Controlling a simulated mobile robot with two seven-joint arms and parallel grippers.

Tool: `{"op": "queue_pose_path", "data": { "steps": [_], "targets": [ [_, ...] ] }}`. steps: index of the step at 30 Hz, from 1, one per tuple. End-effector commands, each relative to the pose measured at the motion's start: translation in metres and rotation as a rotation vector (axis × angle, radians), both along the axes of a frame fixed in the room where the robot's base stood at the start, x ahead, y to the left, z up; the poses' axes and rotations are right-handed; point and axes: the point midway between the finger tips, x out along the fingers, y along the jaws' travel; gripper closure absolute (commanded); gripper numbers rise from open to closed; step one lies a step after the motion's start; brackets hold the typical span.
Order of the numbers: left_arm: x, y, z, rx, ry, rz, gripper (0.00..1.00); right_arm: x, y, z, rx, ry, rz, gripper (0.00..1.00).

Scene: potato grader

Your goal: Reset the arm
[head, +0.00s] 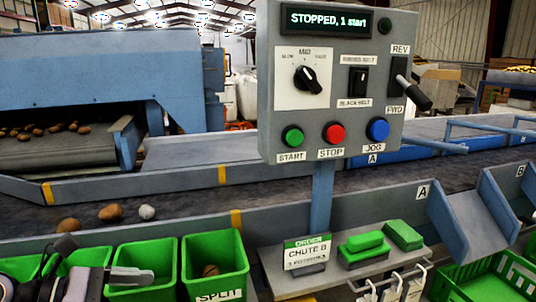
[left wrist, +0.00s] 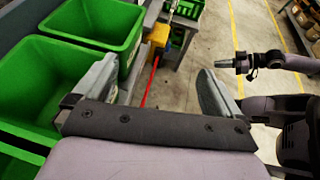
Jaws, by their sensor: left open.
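My left gripper (head: 108,278) is at the lower left of the head view, in front of the green bins. In the left wrist view its two grey fingers (left wrist: 152,88) are spread wide with nothing between them. Green bins (left wrist: 92,15) lie close to the left finger there. Dark and greyish jointed links at the right of that view look like parts of my own body.
The control panel (head: 390,150) reads "STOPPED, 1 start". Two brown potatoes (head: 110,212) and a pale lump (head: 147,212) lie on the belt (head: 185,203). A shelf (head: 268,262) holds a "CHUTE B" sign (head: 306,254) and green blocks (head: 403,235). Open floor (left wrist: 225,40) shows in the wrist view.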

Motion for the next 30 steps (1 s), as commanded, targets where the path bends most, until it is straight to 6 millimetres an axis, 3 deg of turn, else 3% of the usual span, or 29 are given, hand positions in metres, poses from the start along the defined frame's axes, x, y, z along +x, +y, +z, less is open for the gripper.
{"op": "queue_pose_path", "data": {
  "steps": [6,12,14,17,23,24,27,30],
  "targets": [
    [-0.004,-0.036,0.008,-0.500,0.319,0.165,0.01,-0.002,-0.001,0.014,-0.002,0.003,0.000,1.00],
    [0.002,-0.035,-0.006,-1.088,0.778,0.450,0.01,0.004,-0.002,0.033,-0.004,-0.017,-0.001,1.00],
    [0.001,-0.028,-0.021,-1.280,0.943,0.565,0.01,0.005,-0.002,0.038,-0.005,-0.020,-0.001,1.00],
    [-0.008,-0.013,-0.061,-1.597,1.223,0.783,0.01,0.004,-0.002,0.045,-0.007,-0.021,0.000,1.00],
    [-0.069,0.002,-0.158,-2.154,1.709,1.253,0.01,0.000,-0.004,0.053,-0.013,-0.009,-0.001,1.00],
    [-0.083,0.001,-0.173,2.219,-1.761,-1.323,0.01,-0.001,-0.004,0.053,-0.014,-0.005,-0.001,1.00],
    [-0.115,-0.003,-0.201,2.024,-1.605,-1.263,0.01,-0.002,-0.004,0.055,-0.014,-0.002,-0.002,1.00],
    [-0.133,-0.006,-0.215,1.922,-1.519,-1.228,0.01,-0.002,-0.004,0.056,-0.014,-0.003,-0.003,1.00]
  ]
}}
